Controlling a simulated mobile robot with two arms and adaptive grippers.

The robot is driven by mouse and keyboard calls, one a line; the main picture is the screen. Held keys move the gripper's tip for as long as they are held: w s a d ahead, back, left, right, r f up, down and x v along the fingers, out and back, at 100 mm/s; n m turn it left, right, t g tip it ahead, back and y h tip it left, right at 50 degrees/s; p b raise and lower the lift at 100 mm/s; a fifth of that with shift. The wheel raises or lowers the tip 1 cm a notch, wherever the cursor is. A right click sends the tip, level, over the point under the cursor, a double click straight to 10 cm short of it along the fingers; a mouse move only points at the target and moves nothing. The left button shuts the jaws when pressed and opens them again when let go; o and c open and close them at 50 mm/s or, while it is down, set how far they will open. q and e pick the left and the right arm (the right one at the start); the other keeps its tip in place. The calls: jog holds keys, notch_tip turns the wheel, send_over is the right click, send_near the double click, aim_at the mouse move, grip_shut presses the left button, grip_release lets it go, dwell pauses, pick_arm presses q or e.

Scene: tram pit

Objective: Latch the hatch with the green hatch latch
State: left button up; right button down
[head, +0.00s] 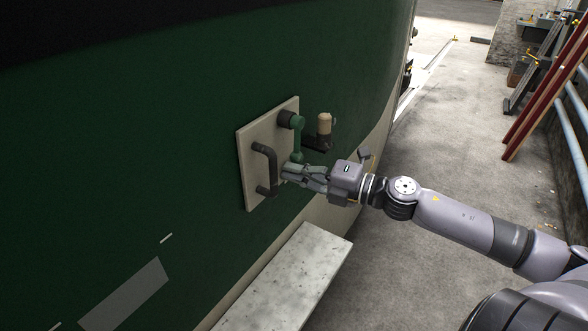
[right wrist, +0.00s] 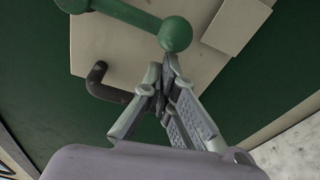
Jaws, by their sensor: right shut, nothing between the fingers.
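The beige hatch panel (head: 256,146) sits on the tram's green side, and its bare surface shows in the right wrist view (right wrist: 130,58). The green hatch latch (head: 298,138) hangs down from a dark round pivot near the panel's upper right corner. In the right wrist view the latch (right wrist: 176,34) shows as a green bar with a rounded knob. My right gripper (head: 287,173) is shut and empty, just below the latch's lower end. In the right wrist view its fingertips (right wrist: 163,82) are close to the knob; I cannot tell whether they touch. My left gripper is out of view.
A dark bar handle (head: 271,165) stands out from the panel, left of my right gripper. A tan-gripped dark lever (head: 324,124) is right of the latch. A pale ledge (head: 290,272) lies below. The concrete floor (head: 440,150) at right is mostly open.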

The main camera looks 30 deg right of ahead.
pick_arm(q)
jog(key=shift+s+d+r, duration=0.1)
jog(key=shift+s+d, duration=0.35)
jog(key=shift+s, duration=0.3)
pick_arm(e)
jog(key=shift+w+d+r+n, duration=0.1)
jog(key=shift+w+d+n, duration=0.25)
jog(key=shift+d, duration=0.2)
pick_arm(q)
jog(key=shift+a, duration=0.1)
pick_arm(e)
jog(key=shift+d, duration=0.1)
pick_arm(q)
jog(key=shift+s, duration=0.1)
